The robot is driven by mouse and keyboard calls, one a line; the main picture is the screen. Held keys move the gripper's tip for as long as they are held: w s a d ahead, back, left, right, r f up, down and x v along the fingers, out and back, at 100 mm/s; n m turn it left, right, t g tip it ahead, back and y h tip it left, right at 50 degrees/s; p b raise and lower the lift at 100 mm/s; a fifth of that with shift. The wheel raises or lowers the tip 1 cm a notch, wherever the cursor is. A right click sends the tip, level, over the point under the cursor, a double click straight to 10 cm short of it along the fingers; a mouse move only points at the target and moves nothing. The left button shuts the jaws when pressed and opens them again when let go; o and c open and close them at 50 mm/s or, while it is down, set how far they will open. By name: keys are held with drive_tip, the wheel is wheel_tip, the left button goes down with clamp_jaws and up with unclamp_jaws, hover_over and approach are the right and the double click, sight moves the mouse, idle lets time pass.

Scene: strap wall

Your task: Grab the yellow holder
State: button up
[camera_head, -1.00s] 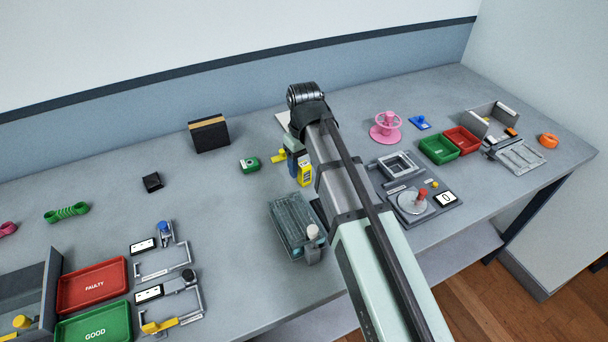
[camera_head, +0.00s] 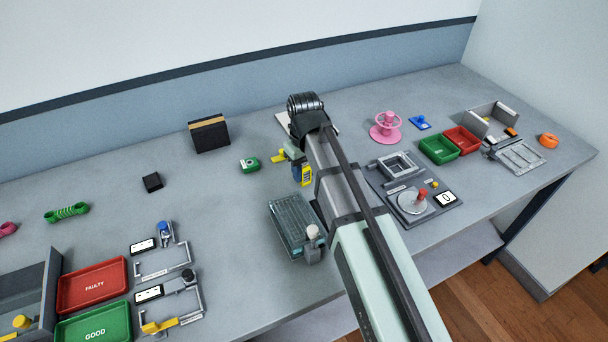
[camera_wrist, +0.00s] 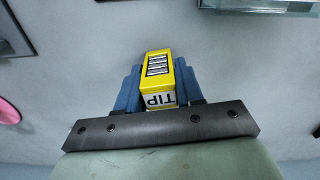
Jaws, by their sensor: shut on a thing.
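The yellow holder (camera_head: 306,175) is a small upright block with dark slots down its face. In the head view my gripper (camera_head: 297,164) is partly hidden by my arm. I cannot tell whether the holder touches the table.
A clear grey box (camera_head: 291,222) stands in front of the holder. A green item (camera_head: 250,165) lies to the left, and a panel with a red-topped lever (camera_head: 418,200) lies to the right. A black box (camera_head: 209,134) stands behind.

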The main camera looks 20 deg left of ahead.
drive_tip(key=shift+c, duration=0.8)
